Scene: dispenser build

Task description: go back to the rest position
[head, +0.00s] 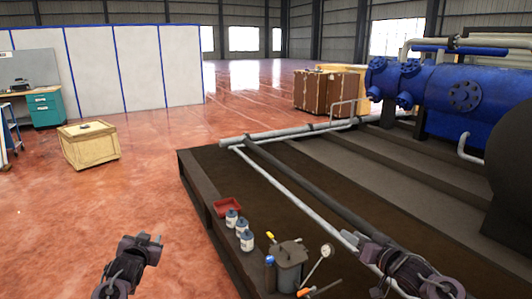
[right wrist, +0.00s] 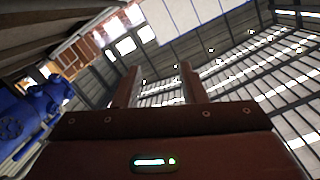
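My left gripper (head: 149,238) is in the lower left of the head view, above the red floor and left of the dark platform. Its two fingertips show a gap with nothing between them. My right gripper (head: 366,250) is at the lower right of the head view, over the platform and its pipes. The right wrist view shows its two fingers (right wrist: 160,78) well apart and empty, with only the roof, wall and far hall behind them.
Blue machinery (head: 465,95) stands at right. A wooden crate (head: 90,148) stands on the open floor at left.

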